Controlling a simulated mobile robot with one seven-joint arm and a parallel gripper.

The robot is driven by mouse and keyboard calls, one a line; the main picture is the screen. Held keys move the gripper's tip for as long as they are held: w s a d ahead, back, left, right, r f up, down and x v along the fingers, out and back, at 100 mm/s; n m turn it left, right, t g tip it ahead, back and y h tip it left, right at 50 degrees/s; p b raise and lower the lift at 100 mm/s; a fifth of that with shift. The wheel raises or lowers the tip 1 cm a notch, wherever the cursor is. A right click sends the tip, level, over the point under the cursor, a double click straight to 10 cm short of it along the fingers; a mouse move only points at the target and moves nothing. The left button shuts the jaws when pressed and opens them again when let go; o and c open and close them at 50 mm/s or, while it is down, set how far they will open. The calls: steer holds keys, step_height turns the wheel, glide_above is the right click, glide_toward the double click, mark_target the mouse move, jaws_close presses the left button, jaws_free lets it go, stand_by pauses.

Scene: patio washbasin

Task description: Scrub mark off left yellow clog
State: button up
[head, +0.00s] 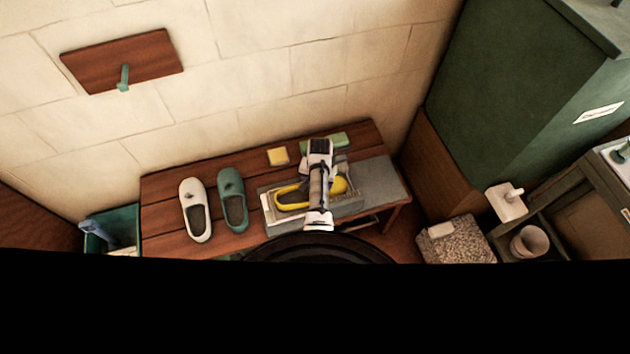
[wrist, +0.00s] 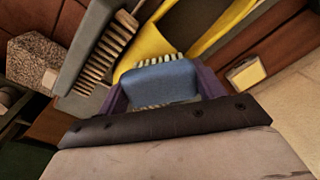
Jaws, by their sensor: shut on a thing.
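The yellow clog (head: 292,197) lies sideways on a grey stand on the bench, opening at left and toe at right. My arm crosses in front of its middle. In the wrist view its yellow upper (wrist: 146,44) and rim lie just beyond the brush. My gripper (wrist: 163,88) has purple fingers shut on a blue brush (wrist: 160,80) with pale bristles. The brush is close to the clog; I cannot tell whether they touch. In the head view the brush is hidden by my gripper (head: 318,165). No mark can be made out on the clog.
A white clog (head: 195,210) and a green clog (head: 232,199) stand at left on the wooden bench (head: 160,187). A yellow sponge (head: 278,156) and a green item (head: 336,140) lie behind. A grey bar with bristles (wrist: 100,50) is beside the clog. A green bin (head: 122,222) stands left.

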steer(key=shift+w+d, duration=0.25)
steer(key=shift+d, duration=0.6)
steer(key=shift+s+a+f, duration=0.1)
steer(key=shift+s+a, duration=0.2)
steer(key=shift+a, duration=0.45)
steer(key=shift+s+a, duration=0.25)
steer(key=shift+a, duration=0.45)
steer(key=shift+w+r, duration=0.1)
steer(key=shift+r, duration=2.4)
